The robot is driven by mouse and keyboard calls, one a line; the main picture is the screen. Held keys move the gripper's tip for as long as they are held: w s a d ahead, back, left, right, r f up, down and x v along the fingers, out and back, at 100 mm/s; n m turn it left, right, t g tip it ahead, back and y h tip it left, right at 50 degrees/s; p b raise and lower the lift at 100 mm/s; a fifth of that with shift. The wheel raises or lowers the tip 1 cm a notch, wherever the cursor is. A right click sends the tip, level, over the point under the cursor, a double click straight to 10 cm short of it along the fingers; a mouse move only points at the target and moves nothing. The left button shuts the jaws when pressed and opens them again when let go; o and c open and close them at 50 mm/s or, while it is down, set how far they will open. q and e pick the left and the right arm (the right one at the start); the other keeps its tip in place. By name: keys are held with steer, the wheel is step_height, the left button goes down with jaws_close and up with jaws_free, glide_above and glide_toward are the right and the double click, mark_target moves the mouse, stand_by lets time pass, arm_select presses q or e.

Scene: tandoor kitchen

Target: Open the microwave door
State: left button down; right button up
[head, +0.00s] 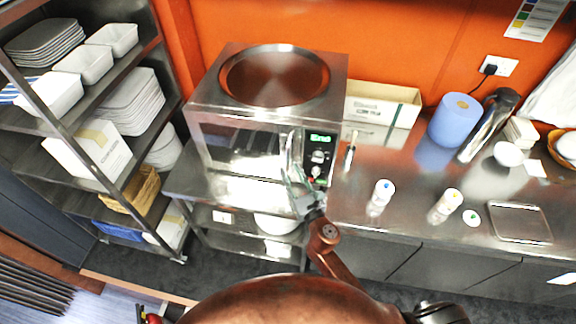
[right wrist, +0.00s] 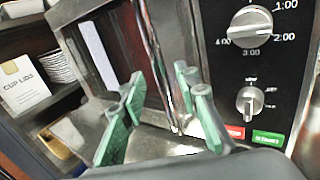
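The microwave (head: 215,140) is a steel box on the steel counter, with a round pan-like top. Its door looks shut in the head view. The upright metal door handle (head: 290,150) stands beside the control panel (head: 319,155), which has a green display and knobs. My right gripper (head: 298,180) is at the lower part of the handle. In the right wrist view, its green-padded fingers (right wrist: 160,85) are spread, and the handle (right wrist: 153,50) runs between them, nearer the right finger. Whether a pad touches it I cannot tell. My left gripper is not in view.
A shelf rack (head: 172,112) with trays and boxes stands left of the microwave. Dark floor lies clear in front.

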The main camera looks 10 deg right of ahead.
mark_target(289, 168)
steer(key=shift+w+a, duration=0.15)
steer(key=shift+w, duration=0.75)
steer(key=shift+w+a, duration=0.1)
steer(key=shift+w, duration=0.75)
steer(key=shift+c, duration=0.7)
jaws_close()
